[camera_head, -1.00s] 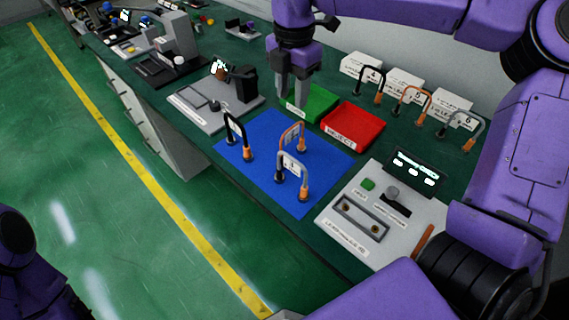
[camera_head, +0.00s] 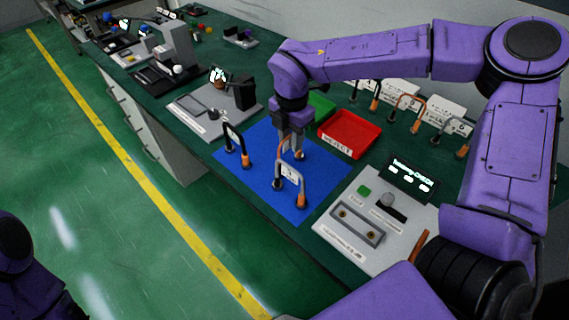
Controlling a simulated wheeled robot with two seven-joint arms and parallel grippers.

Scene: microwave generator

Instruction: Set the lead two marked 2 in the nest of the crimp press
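Three looped leads stand on the blue mat (camera_head: 262,176). A grey-based bench device (camera_head: 205,122) with a black upright part stands left of the mat, probably the crimp press. My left gripper is out of view.
A green tray (camera_head: 320,107) and a red reject tray (camera_head: 350,134) lie behind the mat. A test box (camera_head: 365,254) with a lit screen stands at the right. More leads (camera_head: 407,100) and white labelled blocks line the back right. Other machines (camera_head: 168,60) stand farther left.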

